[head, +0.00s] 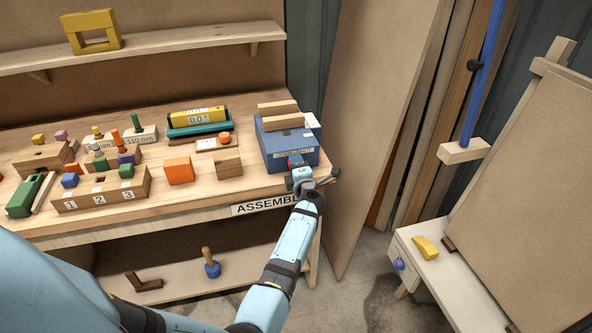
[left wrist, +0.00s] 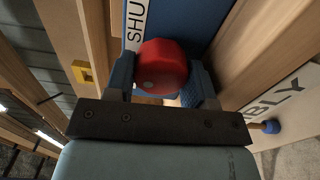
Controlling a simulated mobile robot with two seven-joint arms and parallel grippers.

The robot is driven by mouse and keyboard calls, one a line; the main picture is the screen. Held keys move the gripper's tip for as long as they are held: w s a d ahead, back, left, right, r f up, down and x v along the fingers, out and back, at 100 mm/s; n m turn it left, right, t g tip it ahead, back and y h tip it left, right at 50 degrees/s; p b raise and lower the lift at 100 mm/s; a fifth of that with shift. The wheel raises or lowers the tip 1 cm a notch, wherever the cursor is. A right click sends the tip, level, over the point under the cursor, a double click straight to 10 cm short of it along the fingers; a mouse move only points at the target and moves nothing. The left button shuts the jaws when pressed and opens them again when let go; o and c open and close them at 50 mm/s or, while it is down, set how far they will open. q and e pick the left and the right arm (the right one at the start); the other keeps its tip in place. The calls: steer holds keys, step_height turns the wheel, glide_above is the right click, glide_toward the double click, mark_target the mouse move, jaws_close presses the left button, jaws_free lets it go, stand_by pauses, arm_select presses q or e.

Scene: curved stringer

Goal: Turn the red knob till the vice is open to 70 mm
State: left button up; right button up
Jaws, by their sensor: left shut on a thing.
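The blue vice (head: 300,150) stands at the right end of the workbench, with two pale wooden jaw blocks (head: 280,114) on top. A small gap shows between the blocks; its width in millimetres cannot be read. The round red knob (left wrist: 162,66) is on the vice's front. My left gripper (head: 298,170) is at that front face and hides most of the knob in the head view. In the left wrist view, its two blue fingers stand on either side of the knob, shut on it. My right gripper is not in view.
Tall boards (head: 375,100) lean close on the right. A small white table (head: 450,285) with a yellow piece stands at lower right.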

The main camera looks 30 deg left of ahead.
arm_select(q)
steer(key=shift+n, duration=0.6)
steer(key=o, duration=0.9)
steer(key=shift+a, duration=0.1)
steer(key=shift+o, duration=0.2)
steer(key=shift+s+f, duration=0.1)
steer(key=shift+f, duration=0.1)
